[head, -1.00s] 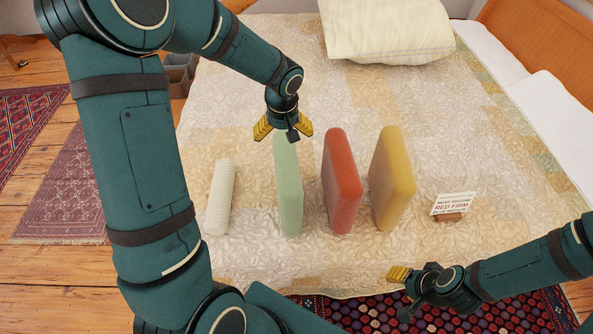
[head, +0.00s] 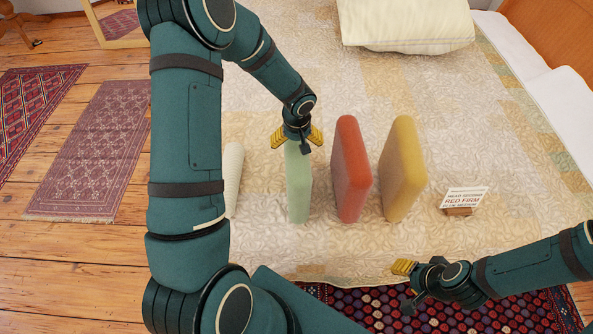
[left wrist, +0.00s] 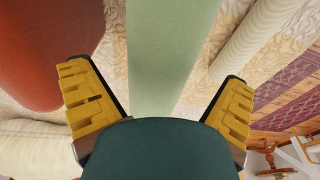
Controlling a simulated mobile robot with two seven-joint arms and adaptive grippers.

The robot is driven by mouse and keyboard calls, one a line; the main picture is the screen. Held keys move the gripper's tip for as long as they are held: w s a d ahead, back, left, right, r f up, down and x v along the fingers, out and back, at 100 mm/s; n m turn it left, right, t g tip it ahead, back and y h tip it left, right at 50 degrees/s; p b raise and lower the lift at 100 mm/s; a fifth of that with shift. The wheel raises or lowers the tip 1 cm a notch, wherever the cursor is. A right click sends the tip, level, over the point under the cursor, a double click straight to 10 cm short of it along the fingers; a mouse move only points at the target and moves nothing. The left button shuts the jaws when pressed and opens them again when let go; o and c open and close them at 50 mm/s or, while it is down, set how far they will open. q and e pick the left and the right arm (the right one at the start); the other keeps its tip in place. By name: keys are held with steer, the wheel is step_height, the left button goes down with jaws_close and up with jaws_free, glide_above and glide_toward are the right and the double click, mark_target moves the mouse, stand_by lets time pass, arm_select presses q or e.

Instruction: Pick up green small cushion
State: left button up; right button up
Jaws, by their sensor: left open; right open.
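The green small cushion (head: 299,185) stands upright on its narrow edge on the bed, left of a red cushion (head: 351,170). My left gripper (head: 297,138) is open above the green cushion's top end, with one yellow finger on each side of it. In the left wrist view, the green cushion (left wrist: 168,55) lies between the spread fingers of the left gripper (left wrist: 160,105), with a gap on both sides. The red cushion (left wrist: 50,50) is close to one finger there. My right gripper (head: 405,280) is open and empty at the bed's front edge.
A yellow cushion (head: 403,170) stands right of the red one. A white roll (head: 234,180) lies left of the green cushion, partly behind my left arm. A small sign (head: 464,199) stands at the right. A pillow (head: 408,25) lies at the back.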

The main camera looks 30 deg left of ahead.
arm_select(q)
steer(key=shift+f, duration=0.8)
steer(key=shift+w, duration=0.1)
steer(key=c, duration=1.2)
